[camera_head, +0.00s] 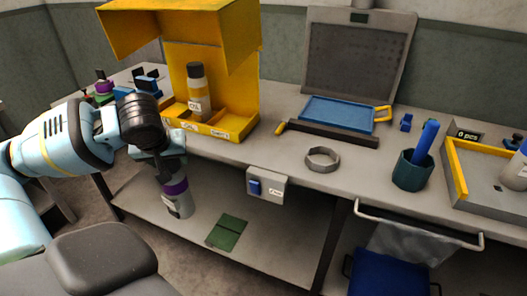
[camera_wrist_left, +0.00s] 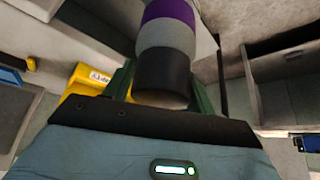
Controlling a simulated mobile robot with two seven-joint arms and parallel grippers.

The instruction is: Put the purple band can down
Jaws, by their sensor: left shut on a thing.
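The purple band can (camera_head: 176,188) is grey with a purple band and hangs below my left gripper (camera_head: 168,163) in the head view. My left gripper is shut on its upper end. The can looks nearly upright, in front of the bench edge and over the lower shelf (camera_head: 275,232); I cannot tell whether its base touches the shelf. In the left wrist view the can (camera_wrist_left: 167,40) shows its dark end between the fingers of my left gripper (camera_wrist_left: 162,92). My right gripper is not in view.
A yellow cabinet (camera_head: 246,95) holding an oil bottle (camera_head: 198,95) stands on the bench above. A green mat (camera_head: 227,233) lies on the lower shelf. A small grey box (camera_head: 267,187) hangs at the bench front. A grey ring (camera_head: 322,159) and a blue tray (camera_head: 337,114) lie on the bench.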

